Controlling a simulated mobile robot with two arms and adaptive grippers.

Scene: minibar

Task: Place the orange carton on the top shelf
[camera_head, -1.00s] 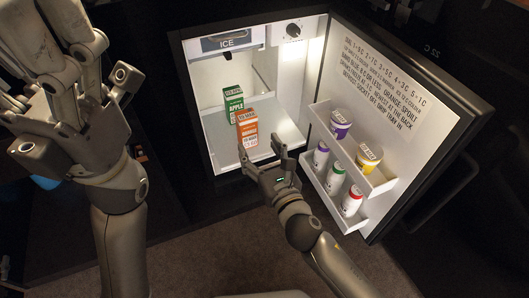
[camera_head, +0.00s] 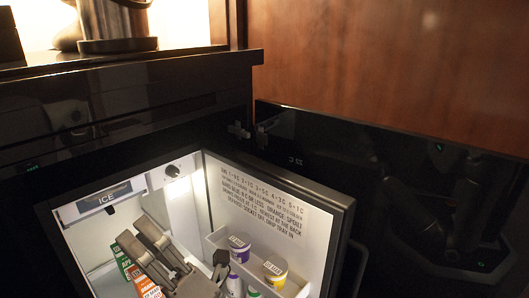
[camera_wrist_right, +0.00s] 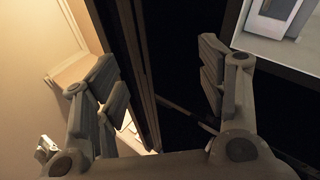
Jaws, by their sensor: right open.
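The orange carton (camera_head: 147,287) stands inside the open fridge at the bottom of the head view, partly hidden behind my right gripper and cut by the frame edge. A green carton (camera_head: 123,262) stands just behind it to the left. My right gripper (camera_head: 137,232) is open and overlaps both cartons in the head view. In the right wrist view my right gripper (camera_wrist_right: 158,65) has wide-apart fingers with nothing between them. The cartons are not recognisable there. The white shelf surface (camera_head: 99,277) shows left of the cartons. My left gripper is out of view.
The ICE compartment (camera_head: 108,198) is above the cartons. The open fridge door (camera_head: 268,208) stands to the right, its racks holding a purple-labelled tub (camera_head: 239,248), a yellow tub (camera_head: 275,272) and bottles. A dark cabinet top (camera_head: 130,62) lies above the fridge.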

